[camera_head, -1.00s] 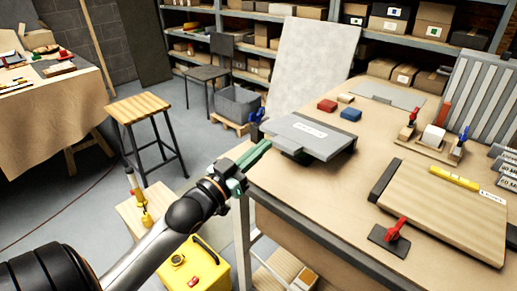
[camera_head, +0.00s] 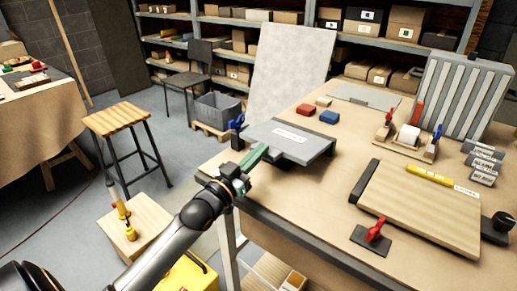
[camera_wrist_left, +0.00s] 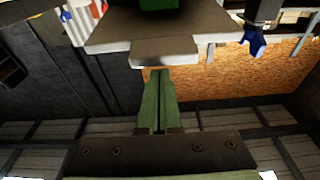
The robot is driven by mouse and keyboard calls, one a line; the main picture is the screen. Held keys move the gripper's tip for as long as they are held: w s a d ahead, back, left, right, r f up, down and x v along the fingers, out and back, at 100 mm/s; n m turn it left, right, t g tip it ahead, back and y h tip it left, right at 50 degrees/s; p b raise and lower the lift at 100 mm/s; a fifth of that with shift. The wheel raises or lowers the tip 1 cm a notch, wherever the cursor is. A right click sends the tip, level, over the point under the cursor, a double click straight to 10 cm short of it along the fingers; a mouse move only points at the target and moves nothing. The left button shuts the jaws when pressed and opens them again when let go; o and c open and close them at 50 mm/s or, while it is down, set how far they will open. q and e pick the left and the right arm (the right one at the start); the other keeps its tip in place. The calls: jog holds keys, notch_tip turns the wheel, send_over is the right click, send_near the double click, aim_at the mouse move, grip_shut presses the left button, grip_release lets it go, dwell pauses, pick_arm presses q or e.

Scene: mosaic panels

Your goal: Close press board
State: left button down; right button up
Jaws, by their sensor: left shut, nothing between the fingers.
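The press board (camera_head: 290,136) is a grey flat board with a white label, at the near left edge of the worktable in the head view. It looks slightly tilted, with a dark gap under its near side; how far open it is I cannot tell. A small tab juts from its near edge toward my left gripper (camera_head: 262,149). The board's underside and tab (camera_wrist_left: 150,57) also show in the left wrist view. My left gripper's green fingers (camera_wrist_left: 158,90) are shut and empty, their tips at or just below the tab; contact is unclear. My right gripper is out of view.
Red (camera_head: 305,110) and blue (camera_head: 329,117) blocks lie behind the board. A wooden panel (camera_head: 420,205) with a yellow level and a red-handled clamp (camera_head: 372,236) lie to the right. A stool (camera_head: 125,120) stands on the floor at left.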

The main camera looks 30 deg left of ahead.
pick_arm(q)
jog(key=shift+f, duration=0.35)
jog(key=f+t+b, duration=0.1)
jog(key=f+b, duration=0.2)
jog(key=b, duration=0.1)
jog(key=shift+s+f+b, duration=0.15)
jog(key=shift+s+b, duration=0.05)
jog(key=shift+b, duration=0.2)
jog(key=shift+f+t+b, duration=0.1)
jog(key=shift+t+b, duration=0.3)
jog(key=shift+b, duration=0.15)
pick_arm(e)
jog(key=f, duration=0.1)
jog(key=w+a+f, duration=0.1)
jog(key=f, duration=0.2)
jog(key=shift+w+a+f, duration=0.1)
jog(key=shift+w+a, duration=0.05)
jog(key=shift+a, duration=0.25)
